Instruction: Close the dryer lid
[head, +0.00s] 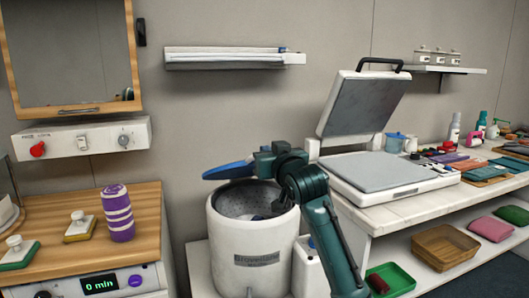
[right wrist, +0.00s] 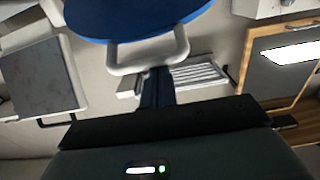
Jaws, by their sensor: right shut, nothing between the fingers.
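The white tub-shaped dryer (head: 250,258) stands low in the middle of the head view, with its grey drum open at the top. A blue lid (head: 228,170) shows above its rim as a thin, nearly edge-on shape, partly hidden by my right gripper (head: 264,163). In the right wrist view the lid (right wrist: 138,14) is a large blue disc with a white loop (right wrist: 150,54) along its edge. My right gripper (right wrist: 156,75) is shut and empty, its fingertips close to that loop; I cannot tell whether they touch. My left gripper is not in view.
A white press (head: 390,175) with its top raised stands on the counter to the right. A wall shelf (head: 225,60) hangs behind the dryer. A white container (head: 308,268) stands beside the dryer.

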